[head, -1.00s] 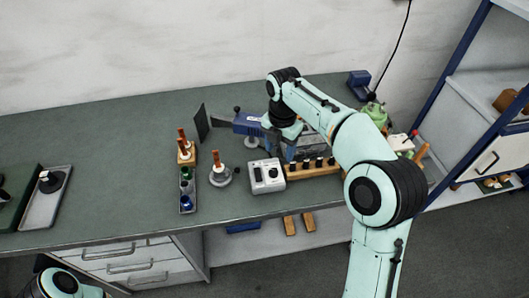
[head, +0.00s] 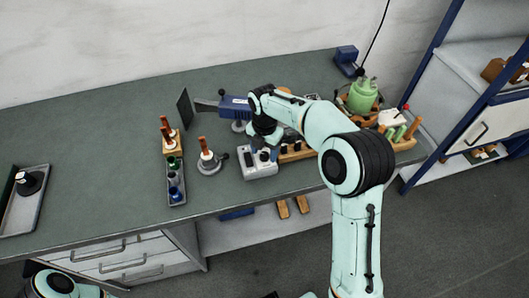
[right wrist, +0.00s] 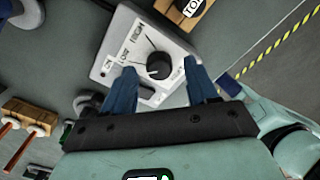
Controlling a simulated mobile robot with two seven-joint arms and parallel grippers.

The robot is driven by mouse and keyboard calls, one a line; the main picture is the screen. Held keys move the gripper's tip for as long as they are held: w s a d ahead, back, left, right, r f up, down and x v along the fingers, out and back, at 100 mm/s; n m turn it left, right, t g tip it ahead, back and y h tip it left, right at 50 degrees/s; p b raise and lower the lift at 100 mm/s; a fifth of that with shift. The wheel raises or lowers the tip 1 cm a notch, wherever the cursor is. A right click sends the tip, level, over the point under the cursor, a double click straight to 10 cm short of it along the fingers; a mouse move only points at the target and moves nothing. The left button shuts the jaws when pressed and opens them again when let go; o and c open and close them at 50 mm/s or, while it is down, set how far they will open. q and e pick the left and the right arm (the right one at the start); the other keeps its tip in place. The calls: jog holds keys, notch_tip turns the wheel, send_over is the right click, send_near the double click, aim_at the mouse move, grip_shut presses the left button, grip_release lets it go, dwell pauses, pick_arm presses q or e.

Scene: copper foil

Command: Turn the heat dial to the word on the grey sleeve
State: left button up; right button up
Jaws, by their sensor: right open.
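The heat dial is a black knob (right wrist: 158,66) on a pale control box (right wrist: 135,50), with words printed around it that read roughly LOW and HIGH, turned in the view. In the head view the box (head: 258,172) stands near the table's front edge, partly under my right arm. My right gripper (right wrist: 159,68) is open, its two blue fingers on either side of the knob. I cannot tell whether they touch it. I cannot make out a grey sleeve with a word. My left gripper is out of view.
A round grey stand with a brown-topped stick (head: 207,158) is left of the box. A tray of small bottles (head: 176,190) lies farther left. A blue tool (head: 233,104) and a green pot (head: 363,95) are behind. The table's left middle is clear.

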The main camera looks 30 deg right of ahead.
jog(key=shift+w+f, duration=0.1)
jog(key=shift+f, duration=0.35)
jog(key=shift+c, duration=0.3)
jog(key=c, duration=1)
